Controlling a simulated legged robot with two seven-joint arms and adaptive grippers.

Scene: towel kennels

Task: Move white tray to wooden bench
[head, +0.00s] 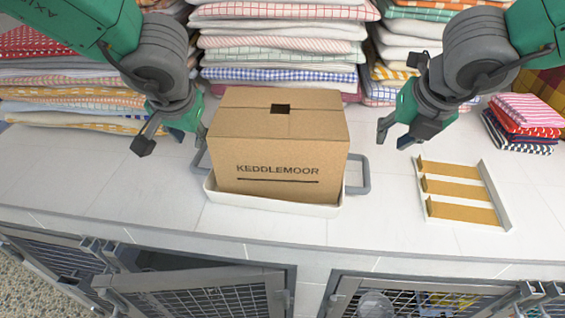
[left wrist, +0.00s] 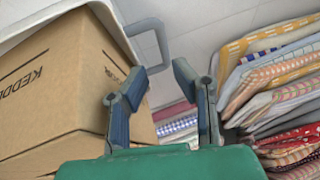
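The white tray (head: 275,206) lies on the pale counter with grey handles at its left and right ends. A brown cardboard box marked KEDDLEMOOR (head: 280,150) stands on it and hides most of its floor. My left gripper (head: 172,142) is open and empty, above and beside the left handle (head: 198,163). The left wrist view shows its spread fingers (left wrist: 160,84), with a handle (left wrist: 150,42) beyond them and the box (left wrist: 60,90) to the left. My right gripper (head: 397,137) is open and empty, above and right of the right handle (head: 360,175). I cannot identify a wooden bench.
Folded towel stacks (head: 280,45) line the back of the counter. A small towel pile (head: 525,122) sits at the far right. A white-edged rack with tan slats (head: 462,190) lies right of the tray. Mesh kennel doors (head: 205,295) are below the front edge; one stands ajar.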

